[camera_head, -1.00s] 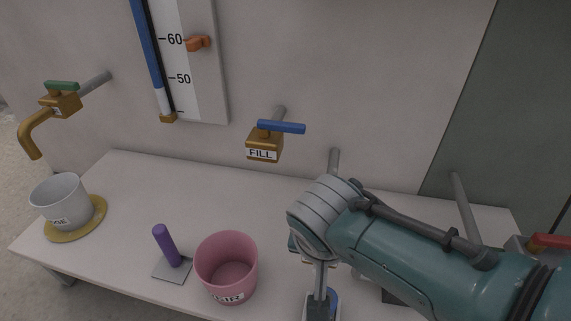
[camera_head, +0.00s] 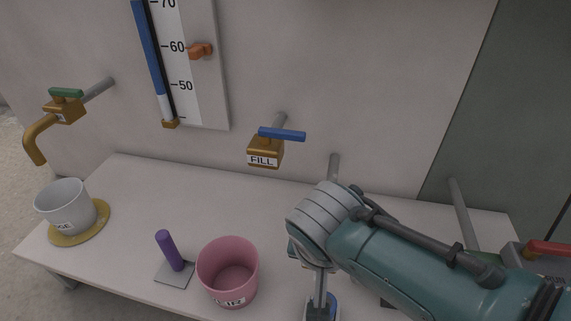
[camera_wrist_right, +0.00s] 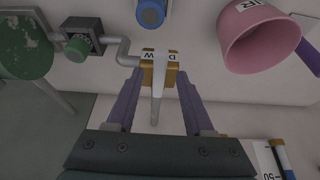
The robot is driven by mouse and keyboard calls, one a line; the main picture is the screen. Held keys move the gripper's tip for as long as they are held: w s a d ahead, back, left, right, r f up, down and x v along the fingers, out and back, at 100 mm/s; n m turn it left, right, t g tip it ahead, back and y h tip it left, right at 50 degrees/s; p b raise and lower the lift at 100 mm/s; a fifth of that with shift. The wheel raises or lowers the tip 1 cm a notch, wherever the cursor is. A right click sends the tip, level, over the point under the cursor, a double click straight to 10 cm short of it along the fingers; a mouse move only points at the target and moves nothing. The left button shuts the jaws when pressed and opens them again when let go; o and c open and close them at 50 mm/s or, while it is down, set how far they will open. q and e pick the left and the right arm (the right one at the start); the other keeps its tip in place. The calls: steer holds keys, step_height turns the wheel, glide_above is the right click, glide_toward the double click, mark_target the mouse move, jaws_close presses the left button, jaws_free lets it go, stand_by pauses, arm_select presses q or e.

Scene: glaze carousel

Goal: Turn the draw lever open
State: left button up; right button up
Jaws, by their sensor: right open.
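In the right wrist view, the draw valve is a gold block (camera_wrist_right: 147,75) with a white label strip, on a bent grey pipe. Its pale grey lever (camera_wrist_right: 156,100) runs from the block down the picture, towards my palm. My right gripper (camera_wrist_right: 159,78) is open, with one purple finger on each side of the lever and a gap visible on both sides. In the head view, my right forearm and wrist cover the draw valve and the right gripper. My left gripper is not in view.
A pink pot (camera_head: 228,270) and a purple post on a plate (camera_head: 170,252) stand at the table's front. The gold FILL valve (camera_head: 264,152) with blue handle is on the wall. A grey cup (camera_head: 66,207) sits on a yellow disc at left. A red handle (camera_head: 548,248) is at right.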

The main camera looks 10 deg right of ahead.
steer(key=p+v, duration=0.6)
steer(key=v, duration=0.2)
steer(key=shift+s+r, duration=0.1)
